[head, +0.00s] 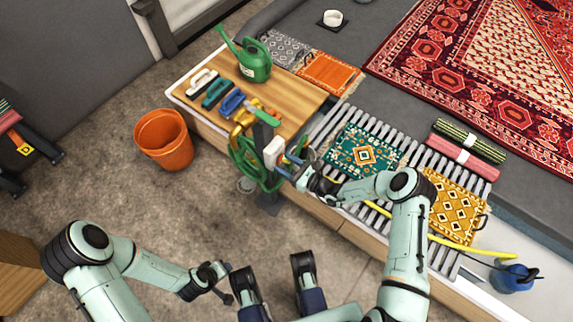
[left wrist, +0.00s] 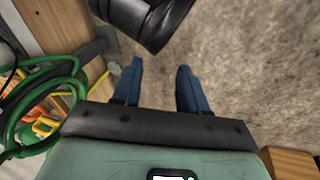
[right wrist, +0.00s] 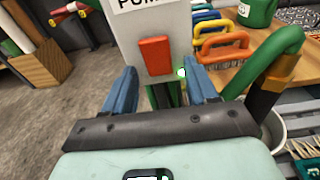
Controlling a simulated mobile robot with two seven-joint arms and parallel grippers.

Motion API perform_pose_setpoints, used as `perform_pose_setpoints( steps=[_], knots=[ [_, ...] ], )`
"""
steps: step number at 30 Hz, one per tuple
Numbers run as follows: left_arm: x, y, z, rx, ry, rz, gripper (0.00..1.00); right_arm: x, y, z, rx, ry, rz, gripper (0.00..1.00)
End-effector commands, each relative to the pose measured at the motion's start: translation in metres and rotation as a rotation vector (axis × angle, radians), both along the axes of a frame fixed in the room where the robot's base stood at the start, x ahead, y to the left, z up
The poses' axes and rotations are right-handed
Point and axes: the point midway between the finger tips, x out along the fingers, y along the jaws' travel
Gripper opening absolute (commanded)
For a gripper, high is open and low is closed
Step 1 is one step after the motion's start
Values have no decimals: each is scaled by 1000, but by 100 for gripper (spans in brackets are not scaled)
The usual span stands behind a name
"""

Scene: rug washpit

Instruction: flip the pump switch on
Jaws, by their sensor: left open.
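The white pump box (head: 273,152) stands on a dark post by the bench's front edge. The right wrist view shows its face (right wrist: 180,35) close up, with part of a "PUM…" label, a red rocker switch (right wrist: 155,56) and a green lamp (right wrist: 181,73) that looks lit. My right gripper (right wrist: 163,72) is open, its blue fingers apart, just below the switch; contact cannot be told. In the head view it is right beside the box (head: 298,165). My left gripper (left wrist: 160,72) is open and empty above the floor, away from the box.
A coiled green hose (head: 252,165) hangs at the post. Brushes (head: 215,92) and a green watering can (head: 255,62) sit on the wooden board. An orange bucket (head: 163,140) stands on the floor. Small rugs (head: 365,152) lie on the slatted rack to the right.

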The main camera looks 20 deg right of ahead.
Motion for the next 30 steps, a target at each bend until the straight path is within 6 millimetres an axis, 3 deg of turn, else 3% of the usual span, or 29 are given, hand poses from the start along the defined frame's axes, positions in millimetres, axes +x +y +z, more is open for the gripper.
perform_pose_setpoints(
  steps=[11, 30],
  knots=[
    [-3, -1, 2, -4, 6, -3, 43, -4, -4, 1, -2, 1, -1, 57],
    [-41, -20, 30, -52, 107, -44, 43, -97, -77, 13, -1, 2, -1, 57]
  ],
)
